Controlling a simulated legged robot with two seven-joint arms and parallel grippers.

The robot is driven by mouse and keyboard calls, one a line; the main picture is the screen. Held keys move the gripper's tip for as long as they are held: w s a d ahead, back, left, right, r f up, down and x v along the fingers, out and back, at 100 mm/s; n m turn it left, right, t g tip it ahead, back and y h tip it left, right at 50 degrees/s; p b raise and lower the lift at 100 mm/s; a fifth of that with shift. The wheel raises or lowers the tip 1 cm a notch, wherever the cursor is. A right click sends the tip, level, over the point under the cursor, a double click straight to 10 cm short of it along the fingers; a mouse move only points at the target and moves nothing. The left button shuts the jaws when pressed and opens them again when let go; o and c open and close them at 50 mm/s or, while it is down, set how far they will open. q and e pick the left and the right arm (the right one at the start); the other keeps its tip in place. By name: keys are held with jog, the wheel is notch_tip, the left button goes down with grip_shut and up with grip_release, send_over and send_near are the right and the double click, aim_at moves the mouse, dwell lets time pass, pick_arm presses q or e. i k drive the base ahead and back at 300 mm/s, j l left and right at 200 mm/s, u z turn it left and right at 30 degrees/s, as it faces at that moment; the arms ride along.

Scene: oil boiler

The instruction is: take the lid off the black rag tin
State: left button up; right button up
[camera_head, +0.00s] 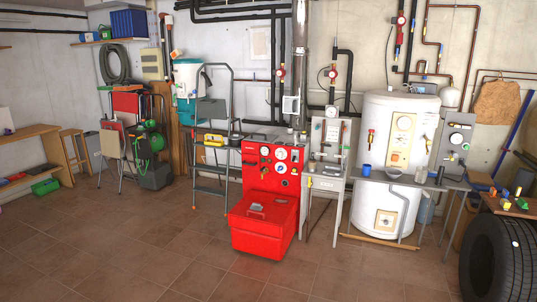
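I cannot pick out the black rag tin for certain in the head view. A small dark upright container (440,175) stands on the grey bench at the right, beside the white boiler. It is too small to tell whether it is the tin or has a lid. Neither of my grippers is in view.
A red boiler (270,198) stands in the middle with its red lower part jutting forward. The white boiler (393,150) stands behind the grey bench (450,184), which holds a blue cup (366,170). A tyre (495,260) is at front right. The tiled floor (110,240) is clear at front left.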

aim_at(232, 143)
jog(key=i+j+u, duration=0.3)
jog(key=i+j, duration=0.15)
jog(key=i, duration=0.35)
jog(key=i+j+u, duration=0.3)
jog(key=i, duration=0.5)
jog(key=i+u, duration=0.35)
jog(key=i, duration=0.5)
jog(key=i+l+u, duration=0.1)
jog(key=i, duration=2.65)
jog(key=i+z, duration=0.3)
jog(key=i+j+z, duration=0.15)
jog(key=i+z, duration=0.15)
jog(key=i, duration=0.2)
jog(key=i+j+z, duration=0.3)
jog(key=i+z, duration=0.25)
jog(key=z, duration=0.25)
jog(key=i+j+z, duration=0.1)
jog(key=i+z, duration=0.2)
jog(key=z, duration=0.15)
jog(key=i+j+z, duration=0.15)
jog(key=z, duration=0.35)
jog(key=i+j+z, duration=0.3)
jog(key=z, duration=0.2)
jog(key=i+j+z, duration=0.15)
jog(key=j+z, duration=0.3)
jog(key=i+j+z, duration=0.3)
jog(key=j+z, duration=0.3)
jog(key=j, duration=0.1)
